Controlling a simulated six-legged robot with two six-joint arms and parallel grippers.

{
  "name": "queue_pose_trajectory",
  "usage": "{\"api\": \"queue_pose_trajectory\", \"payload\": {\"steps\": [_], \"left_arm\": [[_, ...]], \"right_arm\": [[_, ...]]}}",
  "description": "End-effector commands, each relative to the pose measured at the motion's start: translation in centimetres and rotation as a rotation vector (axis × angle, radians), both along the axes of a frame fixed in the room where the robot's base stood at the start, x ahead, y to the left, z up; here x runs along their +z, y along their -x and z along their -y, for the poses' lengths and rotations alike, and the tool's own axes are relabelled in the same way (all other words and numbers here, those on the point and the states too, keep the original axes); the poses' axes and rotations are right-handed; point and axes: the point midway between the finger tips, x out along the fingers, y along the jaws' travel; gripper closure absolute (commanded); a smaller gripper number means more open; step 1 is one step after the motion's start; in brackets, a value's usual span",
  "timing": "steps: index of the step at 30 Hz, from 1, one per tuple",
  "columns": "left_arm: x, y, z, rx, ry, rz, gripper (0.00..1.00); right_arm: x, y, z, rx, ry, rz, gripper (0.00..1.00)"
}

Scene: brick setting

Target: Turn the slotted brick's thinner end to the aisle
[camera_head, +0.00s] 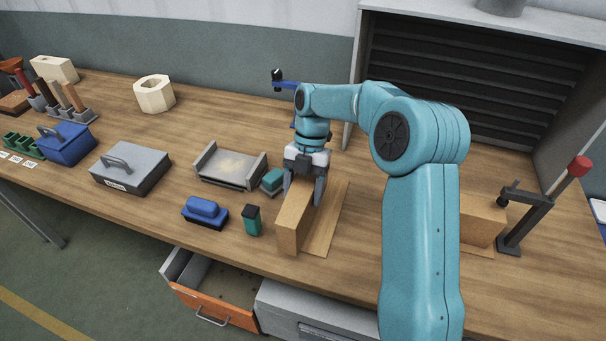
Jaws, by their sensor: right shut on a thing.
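A tan rectangular brick (289,236) lies near the front edge of the workbench, partly on a thin tan board (327,222). My right gripper (304,197) reaches down from above and is shut on this brick, one finger at each side. The brick's long side runs from front to back, with one end face toward the front edge. The gripper hides its far part. I cannot make out a slot or which end is thinner. My left gripper is not in view.
Left of the brick are a green-black bottle (252,220), a blue brush (205,212), a grey tray (230,167) and a grey handled box (130,167). Another tan block (483,220) and a red-topped clamp (540,207) stand right. An orange-fronted drawer (212,300) is open below.

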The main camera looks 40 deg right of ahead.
Motion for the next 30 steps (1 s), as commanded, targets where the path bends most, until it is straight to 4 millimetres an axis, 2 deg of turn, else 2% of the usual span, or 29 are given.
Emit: {"api": "queue_pose_trajectory", "payload": {"steps": [3, 12, 24, 25, 27, 30], "left_arm": [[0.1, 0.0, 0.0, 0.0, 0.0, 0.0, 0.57], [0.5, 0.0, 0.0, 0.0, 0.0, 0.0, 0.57], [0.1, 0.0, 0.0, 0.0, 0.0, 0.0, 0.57], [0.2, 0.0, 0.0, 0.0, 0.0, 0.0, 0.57], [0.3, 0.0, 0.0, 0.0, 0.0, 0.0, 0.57], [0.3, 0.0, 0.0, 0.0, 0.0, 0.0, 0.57]], "right_arm": [[-0.6, 0.0, 0.0, 0.0, 0.0, 0.001, 1.0], [-4.2, 0.0, 0.0, -0.001, -0.001, 0.002, 1.0], [-4.8, 0.0, 0.0, -0.001, 0.001, 0.003, 1.0], [-4.8, 0.0, 0.0, 0.0, 0.0, 0.001, 0.26], [-4.8, 0.0, 0.0, 0.0, 0.0, 0.0, 0.1], [-4.8, 0.0, 0.0, 0.0, 0.0, 0.0, 0.1]]}}
